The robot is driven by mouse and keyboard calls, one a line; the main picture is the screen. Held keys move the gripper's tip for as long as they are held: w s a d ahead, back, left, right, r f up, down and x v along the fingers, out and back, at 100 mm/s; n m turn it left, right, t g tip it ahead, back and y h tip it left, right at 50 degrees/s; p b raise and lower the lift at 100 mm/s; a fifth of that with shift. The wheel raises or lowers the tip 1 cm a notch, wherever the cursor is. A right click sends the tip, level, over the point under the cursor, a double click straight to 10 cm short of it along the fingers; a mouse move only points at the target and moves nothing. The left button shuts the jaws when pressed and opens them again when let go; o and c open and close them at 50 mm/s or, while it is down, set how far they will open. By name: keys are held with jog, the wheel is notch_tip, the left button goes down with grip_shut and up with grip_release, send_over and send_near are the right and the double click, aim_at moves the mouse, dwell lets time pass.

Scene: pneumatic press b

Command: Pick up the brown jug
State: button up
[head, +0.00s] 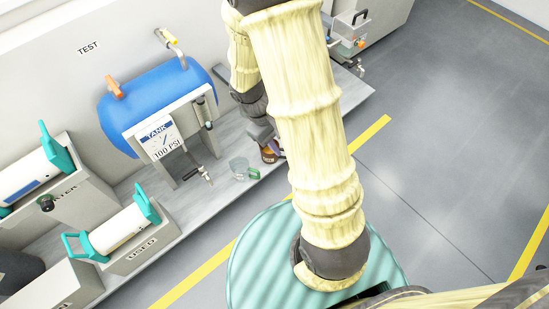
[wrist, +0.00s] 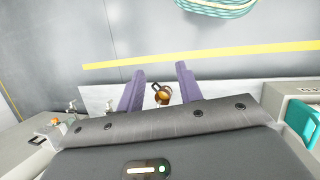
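The brown jug (wrist: 162,96) stands on the grey bench and shows between the two purple fingers of my gripper (wrist: 160,72) in the wrist view. There is a gap on either side of it, and the fingers are apart. I cannot tell how far the jug is below the fingertips. In the head view, the jug (head: 268,156) is a small brown shape at the bench, partly hidden by my gripper (head: 276,144) and arm.
A clear jug with a green handle (head: 240,168) stands just left of the brown jug. A blue tank (head: 150,92) with a PSI gauge sign (head: 160,139) and valves is behind to the left. A yellow floor line (head: 370,133) runs beyond the bench edge.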

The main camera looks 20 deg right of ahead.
jog(key=w+d+f+n+t+h+b, duration=0.1)
jog(key=w+d+f+n+h+b, duration=0.2)
jog(key=f, duration=0.6)
jog(key=w+d+f+n+h+b, duration=0.15)
jog(key=f+n+h+b, duration=0.3)
jog(key=f, duration=0.55)
jog(key=w+d+f+n+t+h+b, duration=0.1)
jog(key=w+d+f+n+h+b, duration=0.2)
jog(key=f, duration=0.6)
jog(key=w+a+f+n+t+y+b, duration=0.1)
jog(key=f+n+t+b, duration=0.3)
jog(key=f, duration=0.8)
jog(key=w+a+f+n+t+y+b, duration=0.1)
jog(key=w+a+f+n+t+b, duration=0.1)
jog(key=f+n+t+b, duration=0.3)
notch_tip(320, 180, down, 7)
jog(key=a+n+t, duration=0.1)
jog(key=n+t, duration=0.2)
jog(key=t, duration=0.1)
jog(key=shift+w+a+f+t, duration=0.2)
jog(key=shift+w+a+t, duration=0.1)
jog(key=shift+d, duration=0.1)
jog(key=b+x, duration=0.5)
jog(key=x, duration=0.7)
jog(key=shift+b, duration=0.4)
jog(key=shift+w, duration=0.1)
